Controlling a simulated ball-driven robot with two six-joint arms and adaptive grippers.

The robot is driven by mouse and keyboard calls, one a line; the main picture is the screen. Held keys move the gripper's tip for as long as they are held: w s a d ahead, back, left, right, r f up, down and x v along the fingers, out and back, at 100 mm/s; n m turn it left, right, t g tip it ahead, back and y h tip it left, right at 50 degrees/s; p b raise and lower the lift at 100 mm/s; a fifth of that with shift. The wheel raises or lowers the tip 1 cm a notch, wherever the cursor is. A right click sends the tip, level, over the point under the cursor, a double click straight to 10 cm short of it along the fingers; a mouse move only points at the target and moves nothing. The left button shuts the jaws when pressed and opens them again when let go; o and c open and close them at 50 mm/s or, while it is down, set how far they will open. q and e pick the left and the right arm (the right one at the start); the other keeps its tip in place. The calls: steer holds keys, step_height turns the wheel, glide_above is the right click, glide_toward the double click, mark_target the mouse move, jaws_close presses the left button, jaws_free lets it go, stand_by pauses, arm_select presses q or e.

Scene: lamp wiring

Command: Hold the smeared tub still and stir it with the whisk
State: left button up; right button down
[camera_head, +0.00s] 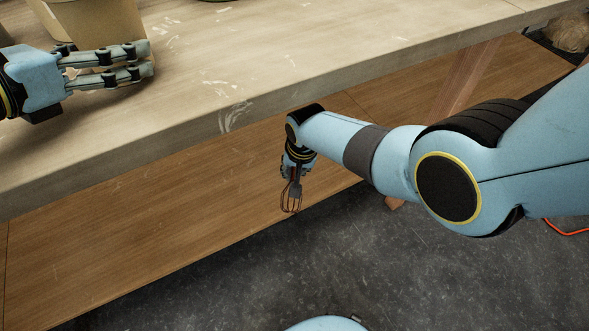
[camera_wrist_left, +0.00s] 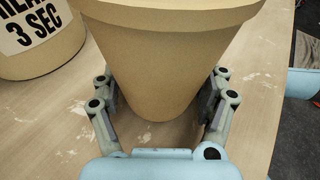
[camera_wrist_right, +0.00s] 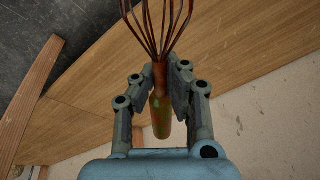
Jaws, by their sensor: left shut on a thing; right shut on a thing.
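A tan, tapered tub (camera_head: 95,20) stands upright on the tabletop at the top left of the head view, its top cut off by the frame. My left gripper (camera_head: 148,60) is shut on its lower part, with a finger on each side in the left wrist view (camera_wrist_left: 160,100). I cannot make out smears on its visible side, and its inside is hidden. My right gripper (camera_head: 293,175) is shut on the whisk (camera_head: 291,197). The right wrist view shows the whisk's worn green-brown handle (camera_wrist_right: 160,115) between the fingers. The whisk's wires point down, below the table edge and away from the tub.
A second tan tub (camera_wrist_left: 40,50) with a printed label stands beside the held one. The tabletop (camera_head: 300,50) has white scuffs and much free room. A lower wooden shelf (camera_head: 150,220) lies under it. A wooden leg (camera_head: 465,85) and an orange cable (camera_head: 568,233) are on the right.

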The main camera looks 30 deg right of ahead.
stand_by(0.3)
arm_select(q)
steer(key=o, duration=1.3)
steer(key=shift+a, duration=0.1)
